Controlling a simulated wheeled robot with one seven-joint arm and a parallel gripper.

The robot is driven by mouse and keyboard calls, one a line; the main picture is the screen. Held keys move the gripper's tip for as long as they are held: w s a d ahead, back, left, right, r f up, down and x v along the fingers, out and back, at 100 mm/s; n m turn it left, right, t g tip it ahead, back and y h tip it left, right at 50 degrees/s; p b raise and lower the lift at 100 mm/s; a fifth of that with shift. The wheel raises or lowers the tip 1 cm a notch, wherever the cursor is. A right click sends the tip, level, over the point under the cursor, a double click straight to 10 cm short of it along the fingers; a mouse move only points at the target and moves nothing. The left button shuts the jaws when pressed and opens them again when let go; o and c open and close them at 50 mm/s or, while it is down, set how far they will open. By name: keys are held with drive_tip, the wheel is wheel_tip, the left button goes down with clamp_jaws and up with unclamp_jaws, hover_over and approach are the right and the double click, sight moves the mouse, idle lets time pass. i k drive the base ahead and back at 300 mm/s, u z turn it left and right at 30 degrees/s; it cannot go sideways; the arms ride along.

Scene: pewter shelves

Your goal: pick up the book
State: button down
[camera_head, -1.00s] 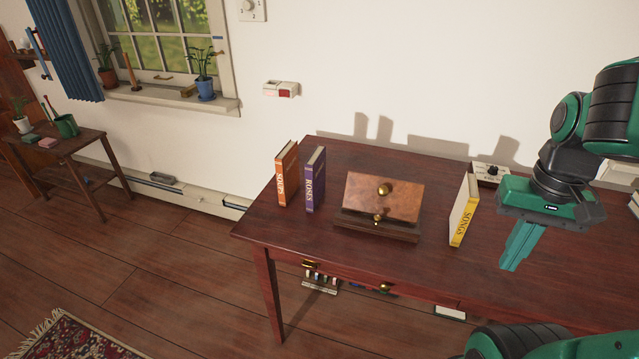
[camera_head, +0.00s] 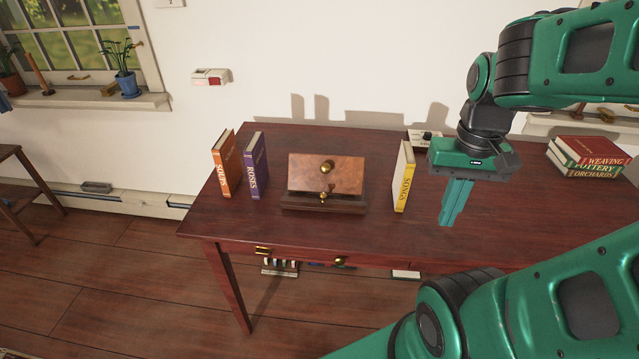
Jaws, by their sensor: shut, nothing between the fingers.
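Several books are on the dark wooden table, and the task does not say which one. An orange book, SOUPS (camera_head: 224,165), and a purple book, ROSES (camera_head: 257,167), stand upright at the left. A yellow book, SONGS (camera_head: 404,178), stands upright right of the middle. A stack of books, WEAVING (camera_head: 597,150), POTTERY (camera_head: 590,160) and ORCHARDS (camera_head: 585,168), lies flat at the right. My gripper (camera_head: 449,220) is shut and empty, pointing down, just right of the yellow book in the picture, apart from it.
A small white-and-black item (camera_head: 424,138) sits behind the yellow book. The table (camera_head: 310,228) has bare room along its front. A window sill with plants (camera_head: 90,103) is at the left.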

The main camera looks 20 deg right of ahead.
sight(254, 154)
drive_tip(key=k, duration=0.85)
drive_tip(key=u, duration=0.2)
drive_tip(key=i, duration=1.3)
drive_tip(key=u, duration=0.3)
